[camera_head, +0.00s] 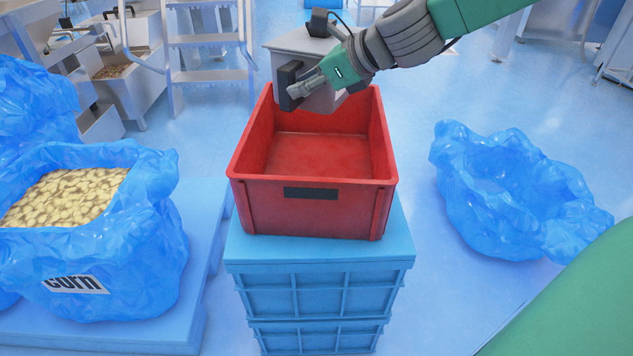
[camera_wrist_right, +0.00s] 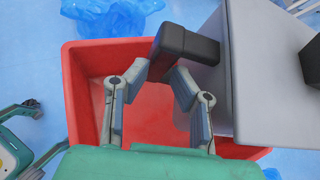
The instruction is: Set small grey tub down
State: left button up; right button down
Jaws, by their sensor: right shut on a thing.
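The small grey tub (camera_head: 304,41) has a pale body and black handles. It is at the far end of the red crate, overlapping its back rim; I cannot tell whether it touches the crate. My right gripper (camera_head: 299,88) reaches in from the upper right and is shut on the tub's near black handle. In the right wrist view, the fingers (camera_wrist_right: 152,82) meet at that handle (camera_wrist_right: 184,46), with the tub (camera_wrist_right: 275,85) to the right. The tub's underside is hidden. My left gripper does not show in the head view.
The open red crate (camera_head: 313,206), empty where visible, stands on stacked blue crates (camera_head: 318,290). A blue corn bag (camera_head: 150,235) is on the left on a blue platform. An open blue bag (camera_head: 470,205) lies on the right floor. White steps (camera_head: 210,77) stand behind.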

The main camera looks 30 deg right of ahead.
notch_tip(320, 180, down, 17)
jog(key=b, duration=0.8)
jog(key=shift+s+d+f+b, duration=0.15)
jog(key=shift+s+d+b, duration=0.05)
jog(key=shift+d+b, duration=0.2)
jog(key=shift+f+b, duration=0.4)
jog(key=shift+f, duration=0.25)
jog(key=c, duration=1.6)
grip_release()
jog(key=shift+o, duration=1.3)
jog(key=shift+r, duration=0.1)
